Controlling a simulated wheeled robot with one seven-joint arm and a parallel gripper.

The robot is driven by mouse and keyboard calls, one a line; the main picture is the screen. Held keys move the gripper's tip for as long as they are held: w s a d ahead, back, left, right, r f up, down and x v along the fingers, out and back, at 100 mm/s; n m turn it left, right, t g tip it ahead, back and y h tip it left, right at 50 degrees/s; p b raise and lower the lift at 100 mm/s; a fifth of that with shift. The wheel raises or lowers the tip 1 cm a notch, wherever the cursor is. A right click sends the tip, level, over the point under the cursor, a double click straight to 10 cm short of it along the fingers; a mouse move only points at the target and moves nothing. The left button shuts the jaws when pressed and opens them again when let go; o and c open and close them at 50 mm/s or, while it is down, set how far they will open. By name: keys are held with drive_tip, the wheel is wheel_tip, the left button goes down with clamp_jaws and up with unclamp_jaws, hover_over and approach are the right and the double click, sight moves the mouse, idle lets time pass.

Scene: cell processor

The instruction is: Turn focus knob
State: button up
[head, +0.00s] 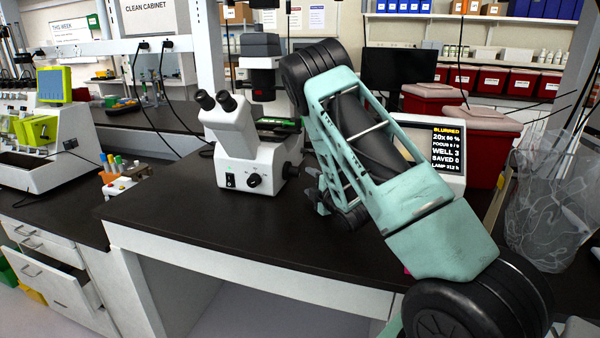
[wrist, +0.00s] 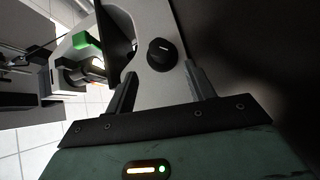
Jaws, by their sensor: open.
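The knob appears between and just beyond the fingertips, with nothing gripped. In the head view my gripper (head: 311,183) is to the right of the knob, with a gap between them. The screen (head: 447,148) right of my arm reads "BLURRED".
My arm crosses the bench and hides part of the screen. Red lidded bins (head: 487,145) and a clear bag (head: 550,215) are at the right. A tube rack (head: 118,180) is at the left. The bench top (head: 190,225) in front of the microscope is clear.

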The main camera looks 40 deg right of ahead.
sight(299, 173)
drive_tip(key=p+x, duration=0.1)
drive_tip(key=x, duration=0.6)
drive_tip(key=shift+w+d, duration=0.1)
drive_tip(key=shift+w, duration=0.15)
drive_tip(key=c, duration=1)
